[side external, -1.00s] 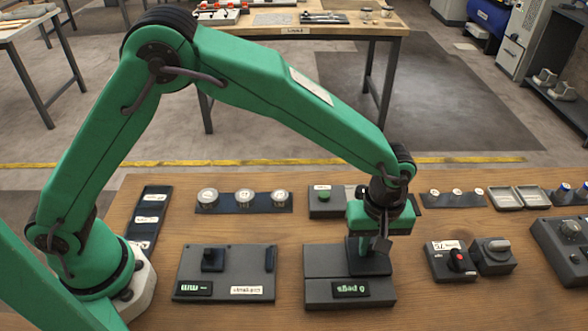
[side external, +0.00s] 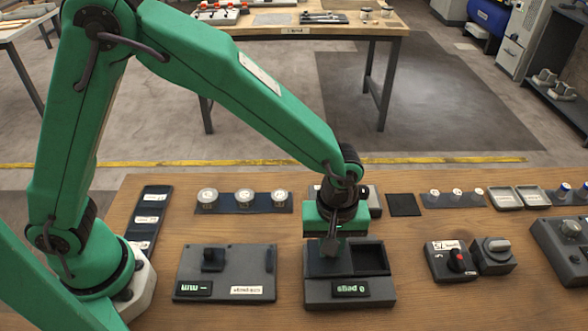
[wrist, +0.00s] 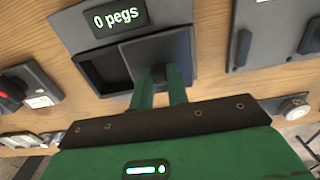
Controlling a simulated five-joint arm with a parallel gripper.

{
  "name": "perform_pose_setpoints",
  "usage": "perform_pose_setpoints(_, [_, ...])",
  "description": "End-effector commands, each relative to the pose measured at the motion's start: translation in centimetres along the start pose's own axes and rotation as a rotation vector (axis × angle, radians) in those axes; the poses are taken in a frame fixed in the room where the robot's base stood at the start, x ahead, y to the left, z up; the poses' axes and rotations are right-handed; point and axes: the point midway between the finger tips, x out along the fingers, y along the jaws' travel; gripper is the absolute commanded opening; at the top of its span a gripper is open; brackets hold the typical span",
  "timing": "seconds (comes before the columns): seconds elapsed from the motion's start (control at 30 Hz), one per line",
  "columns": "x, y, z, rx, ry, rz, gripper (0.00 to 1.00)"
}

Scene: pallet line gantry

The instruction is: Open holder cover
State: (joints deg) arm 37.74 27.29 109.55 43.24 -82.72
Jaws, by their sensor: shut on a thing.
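The holder (side external: 318,292) is a dark grey box on the wooden bench, with a small display reading "0 pegs"; it also shows in the wrist view (wrist: 72,28). Its sliding cover (side external: 318,266) sits over the left side, and a dark empty recess shows open on the right. In the wrist view the cover (wrist: 182,42) is at the right and the recess at the left. My gripper (side external: 333,248) points down at the cover, its two green fingers (wrist: 161,80) close together on the cover's handle. The handle is mostly hidden by the fingers.
A grey panel (side external: 224,262) with a knob stands left of the holder. Behind are a rack with round discs (side external: 244,198) and a flat black pad (side external: 404,205). Bare bench separates them.

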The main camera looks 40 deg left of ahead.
Motion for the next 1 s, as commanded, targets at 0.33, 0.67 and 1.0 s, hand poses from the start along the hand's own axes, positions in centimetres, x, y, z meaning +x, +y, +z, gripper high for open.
perform_pose_setpoints(0.33, [-0.15, -0.34, -0.02, 0.0, 0.001, 0.005, 0.0])
perform_pose_setpoints(0.67, [-0.08, -0.38, -0.01, 0.0, 0.0, 0.003, 0.38])
perform_pose_setpoints(1.0, [-1.0, -0.35, -0.01, 0.0, 0.0, 0.004, 0.38])
